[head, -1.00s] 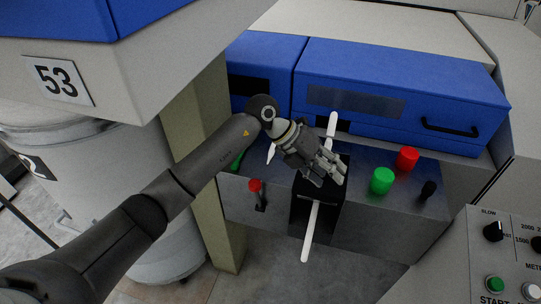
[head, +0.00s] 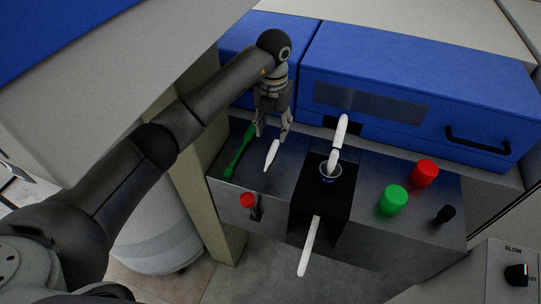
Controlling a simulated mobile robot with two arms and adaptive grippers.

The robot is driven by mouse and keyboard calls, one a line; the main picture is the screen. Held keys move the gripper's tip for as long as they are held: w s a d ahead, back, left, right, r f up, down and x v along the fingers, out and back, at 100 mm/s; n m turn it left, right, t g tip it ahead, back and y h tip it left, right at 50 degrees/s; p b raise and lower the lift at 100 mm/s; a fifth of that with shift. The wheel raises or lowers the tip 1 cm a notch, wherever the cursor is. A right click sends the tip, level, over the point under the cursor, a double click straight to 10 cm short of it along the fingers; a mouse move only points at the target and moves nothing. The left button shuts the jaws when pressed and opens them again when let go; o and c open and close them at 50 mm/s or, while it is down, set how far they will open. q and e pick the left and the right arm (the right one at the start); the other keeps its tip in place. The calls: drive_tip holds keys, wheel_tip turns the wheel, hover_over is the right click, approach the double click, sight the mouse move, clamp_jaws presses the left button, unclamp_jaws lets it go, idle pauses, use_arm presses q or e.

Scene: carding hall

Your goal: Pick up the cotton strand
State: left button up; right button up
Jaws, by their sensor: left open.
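A short white piece (head: 271,155), which looks like a loose cotton strand, lies on the grey metal ledge (head: 225,193), tapered at one end. A longer white strand (head: 341,131) comes from the blue-covered machine and enters a blue-rimmed funnel (head: 328,180) on the black block. White strand (head: 309,246) also shows below, in front of the block. My left gripper (head: 272,134) points down, open and empty, at the upper end of the short piece, its fingers on either side. I cannot tell its height or whether it touches. My right gripper is out of view.
A green tool (head: 239,153) lies just left of the short white piece. A red knob (head: 248,200) sits on the ledge's front. Green (head: 393,200) and red (head: 425,173) buttons and a black knob (head: 446,214) stand at the right. Blue covers (head: 415,95) rise behind.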

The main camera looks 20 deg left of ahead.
sight(272, 150)
use_arm(q)
drive_tip(key=f, duration=0.2)
drive_tip(key=shift+s+f, duration=0.35)
drive_tip(key=shift+f, duration=0.05)
drive_tip(key=shift+f+p, duration=0.3)
drive_tip(key=shift+p, duration=0.1)
wheel_tip(272, 150, down, 4)
drive_tip(key=shift+d+r+p, duration=0.1)
drive_tip(key=shift+r+p, duration=0.1)
drive_tip(key=shift+p, duration=0.6)
drive_tip(key=shift+f, duration=0.6)
drive_tip(key=c, duration=1)
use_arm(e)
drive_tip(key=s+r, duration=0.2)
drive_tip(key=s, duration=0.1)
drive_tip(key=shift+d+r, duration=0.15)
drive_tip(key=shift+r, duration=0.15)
